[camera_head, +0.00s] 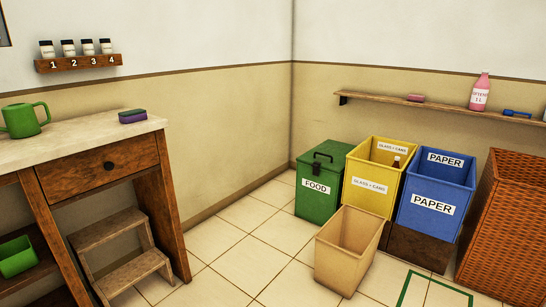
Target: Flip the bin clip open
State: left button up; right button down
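The green bin (318,205) marked FOOD stands on the floor near the room's corner, left of the yellow bin. Its lid (338,157) is down. A black handle or clip (323,161) shows at the top front of it, small in the picture; I cannot tell its exact position. Neither of my grippers is in view.
Right of it stand the yellow bin (368,199) and the blue bin (431,219). A tan open bin (338,264) stands in front on the floor. A wooden table (90,166) and a step stool (131,271) are at left. A wicker basket (506,240) is at right.

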aim_at(316, 166)
jog(key=i, duration=2.55)
jog(key=i+z, duration=0.1)
